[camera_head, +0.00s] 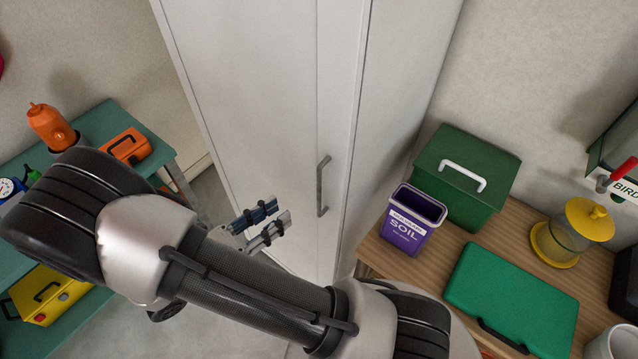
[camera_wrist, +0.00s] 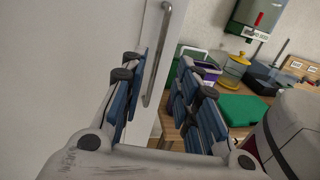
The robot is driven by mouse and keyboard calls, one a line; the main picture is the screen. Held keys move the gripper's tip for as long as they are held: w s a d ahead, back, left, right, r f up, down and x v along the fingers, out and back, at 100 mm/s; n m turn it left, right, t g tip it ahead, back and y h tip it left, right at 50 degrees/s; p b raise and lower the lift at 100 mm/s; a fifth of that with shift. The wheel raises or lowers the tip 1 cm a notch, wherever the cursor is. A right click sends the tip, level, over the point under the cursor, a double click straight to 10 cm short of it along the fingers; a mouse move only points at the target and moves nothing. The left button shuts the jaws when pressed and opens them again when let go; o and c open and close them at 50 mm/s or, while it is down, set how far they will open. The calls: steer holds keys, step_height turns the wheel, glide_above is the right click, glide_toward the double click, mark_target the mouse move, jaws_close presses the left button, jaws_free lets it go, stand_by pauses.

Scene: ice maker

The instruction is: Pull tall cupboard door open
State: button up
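The tall white cupboard (camera_head: 265,110) stands in the middle of the head view, and its door is shut. A grey vertical bar handle (camera_head: 322,187) is on the door near its right edge. In the wrist view the handle (camera_wrist: 157,55) shows ahead, between and beyond the fingers. My gripper (camera_head: 266,224) is open and empty, to the left of the handle in the head view and apart from it. In the wrist view my gripper (camera_wrist: 165,95) has its two blue-padded fingers spread wide. My arm crosses the lower part of the head view and hides some of the floor.
A wooden bench (camera_head: 515,215) on the right holds a purple soil box (camera_head: 411,222), a green lidded box (camera_head: 462,172), a flat green case (camera_head: 512,300) and a yellow feeder (camera_head: 572,233). A teal table (camera_head: 98,118) with tools stands left. Floor shows before the cupboard.

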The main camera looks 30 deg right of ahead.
steer(key=w+d+b, duration=0.1)
steer(key=d, duration=1.1)
steer(key=shift+w+d, duration=0.35)
steer(key=shift+w, duration=0.05)
steer(key=shift+c, duration=0.5)
jaws_close()
